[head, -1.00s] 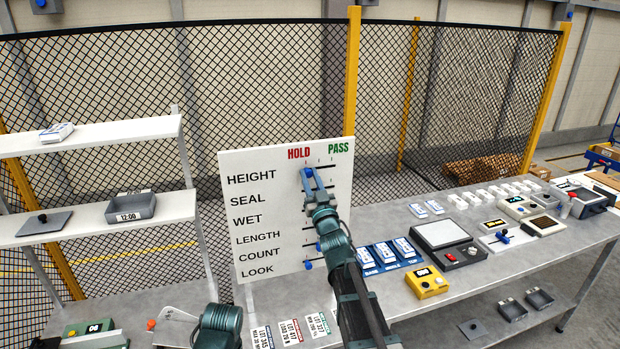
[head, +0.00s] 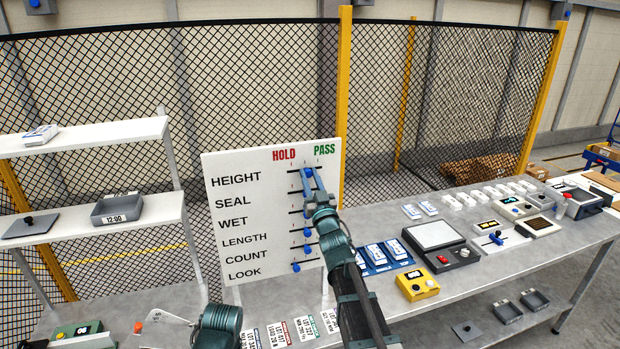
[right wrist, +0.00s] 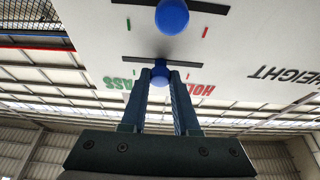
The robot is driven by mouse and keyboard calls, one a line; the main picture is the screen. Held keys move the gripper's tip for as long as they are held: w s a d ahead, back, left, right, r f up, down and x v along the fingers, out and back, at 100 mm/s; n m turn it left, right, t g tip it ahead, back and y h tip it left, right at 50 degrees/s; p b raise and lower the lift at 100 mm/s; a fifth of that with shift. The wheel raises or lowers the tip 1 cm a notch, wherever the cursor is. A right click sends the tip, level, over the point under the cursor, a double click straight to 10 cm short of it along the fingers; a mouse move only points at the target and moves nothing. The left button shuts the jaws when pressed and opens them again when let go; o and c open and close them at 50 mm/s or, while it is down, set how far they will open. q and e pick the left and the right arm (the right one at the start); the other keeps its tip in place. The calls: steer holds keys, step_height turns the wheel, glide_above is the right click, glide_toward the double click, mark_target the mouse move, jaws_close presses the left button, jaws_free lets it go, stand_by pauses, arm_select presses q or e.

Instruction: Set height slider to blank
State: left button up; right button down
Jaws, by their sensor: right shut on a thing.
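A white board (head: 225,240) has rows HEIGHT, SEAL, WET, LENGTH, COUNT and LOOK under HOLD and PASS headings. The blue HEIGHT knob (head: 309,172) is near the middle of its track, between the HOLD and PASS sides. My right gripper (head: 313,180) is shut on this knob and partly covers it. In the right wrist view, the HEIGHT knob (right wrist: 160,76) sits between the fingertips, with the board upside down. The SEAL knob (right wrist: 172,15) is beyond it there. The LOOK knob (head: 296,267) is at the HOLD side. My left gripper is not in view.
A grey table (head: 470,290) to the right holds a yellow box (head: 417,284), blue trays and several devices. A shelf unit (head: 90,230) stands left with a grey bin (head: 124,209). Mesh fencing is behind the board. My right arm passes in front of the board's lower right.

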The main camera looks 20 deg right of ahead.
steer(key=shift+a, duration=0.25)
steer(key=c, duration=1)
jaws_free()
steer(key=o, duration=0.4)
steer(key=shift+d, duration=0.2)
steer(key=shift+c, duration=0.2)
steer(key=shift+a, duration=0.1)
steer(key=b+v, duration=0.5)
steer(key=v, duration=0.8)
steer(key=shift+s, duration=0.4)
steer(key=shift+f, duration=0.15)
